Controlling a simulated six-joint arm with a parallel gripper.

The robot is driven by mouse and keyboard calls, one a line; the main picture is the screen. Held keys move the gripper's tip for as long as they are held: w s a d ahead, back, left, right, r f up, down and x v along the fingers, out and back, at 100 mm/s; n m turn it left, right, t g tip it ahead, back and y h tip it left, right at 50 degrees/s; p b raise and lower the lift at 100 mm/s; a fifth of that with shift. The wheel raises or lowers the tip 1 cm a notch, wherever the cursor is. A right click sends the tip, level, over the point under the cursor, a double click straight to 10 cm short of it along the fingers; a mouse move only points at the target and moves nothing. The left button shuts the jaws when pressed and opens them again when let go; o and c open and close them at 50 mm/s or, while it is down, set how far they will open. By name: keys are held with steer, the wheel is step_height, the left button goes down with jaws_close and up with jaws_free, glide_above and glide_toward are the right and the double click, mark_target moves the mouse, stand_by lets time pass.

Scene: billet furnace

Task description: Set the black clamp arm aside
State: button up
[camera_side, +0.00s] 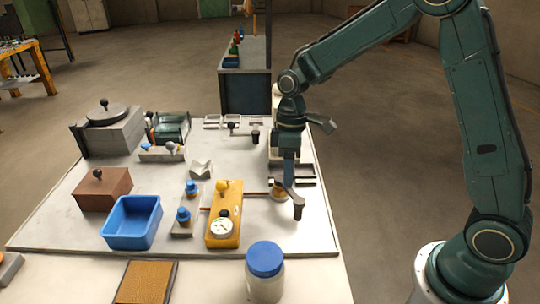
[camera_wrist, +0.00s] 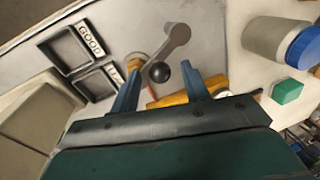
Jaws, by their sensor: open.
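The clamp arm shows in the wrist view as a dark grey lever (camera_wrist: 178,37) with a round end and a black ball knob (camera_wrist: 158,72). In the side view the lever (camera_side: 298,206) lies just below and right of my gripper, near the right edge of the grey board. My gripper (camera_side: 288,180) points down over it. In the wrist view my gripper (camera_wrist: 163,78) is open, with the black knob between its fingertips in the picture. I cannot tell whether the fingers touch it. A brass round part (camera_wrist: 137,61) sits beside the lever, partly hidden by it.
A yellow fixture with a gauge (camera_side: 224,215) stands left of my gripper. Dark trays (camera_wrist: 70,50), one labelled GOOD, lie nearby. A blue-lidded jar (camera_side: 265,272) stands in front. A blue bin (camera_side: 132,222) is at left. The board's front right corner looks clear.

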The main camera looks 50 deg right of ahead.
steer(key=shift+f, duration=0.15)
jaws_close()
steer(key=shift+a, duration=0.1)
stand_by(0.3)
steer(key=s+a+n+h, duration=0.2)
steer(key=a+n, duration=0.4)
steer(key=n, duration=1)
steer(key=shift+s+a+g+h, duration=0.2)
steer(key=shift+g+h, duration=0.1)
steer(key=shift+h, duration=0.1)
